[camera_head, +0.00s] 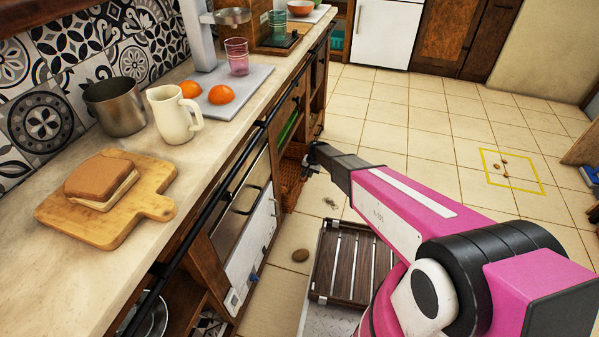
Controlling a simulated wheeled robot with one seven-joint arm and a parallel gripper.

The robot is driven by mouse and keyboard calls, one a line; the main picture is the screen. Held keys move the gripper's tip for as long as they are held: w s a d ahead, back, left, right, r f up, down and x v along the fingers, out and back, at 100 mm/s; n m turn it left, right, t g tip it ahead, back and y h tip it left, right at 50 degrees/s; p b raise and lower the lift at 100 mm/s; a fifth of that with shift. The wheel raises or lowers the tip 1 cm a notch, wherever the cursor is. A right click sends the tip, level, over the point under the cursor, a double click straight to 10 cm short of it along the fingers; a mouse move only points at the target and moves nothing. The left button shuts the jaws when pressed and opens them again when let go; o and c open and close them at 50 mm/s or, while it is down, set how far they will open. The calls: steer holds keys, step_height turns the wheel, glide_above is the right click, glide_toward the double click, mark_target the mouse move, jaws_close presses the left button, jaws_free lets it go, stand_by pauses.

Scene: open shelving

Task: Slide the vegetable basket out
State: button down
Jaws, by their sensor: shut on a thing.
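The vegetable basket (289,188) is a brown wicker basket at floor level, at the lower shelving under the counter. Part of it shows in front of the cabinet line, and its back and inside are hidden. My gripper (309,163) is at its upper right edge, beyond the end of my pink arm. The gripper is small and dark here, shut on the basket's edge; the exact grip is partly hidden by the arm.
The counter (165,240) runs along the left, with a cutting board (150,207), pitcher (174,117) and pot (115,107) on top. A dark slatted rack (345,262) is below my arm. Open tiled floor extends to the right.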

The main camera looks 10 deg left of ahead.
steer(key=s+d, duration=0.1)
steer(key=d, duration=1.5)
steer(key=shift+s+d, duration=0.15)
steer(key=shift+d, duration=0.1)
steer(key=c, duration=1.4)
jaws_free()
steer(key=shift+c, duration=0.2)
steer(key=shift+r, duration=0.15)
step_height(320, 180, up, 10)
steer(key=d, duration=0.2)
steer(key=shift+r, duration=0.2)
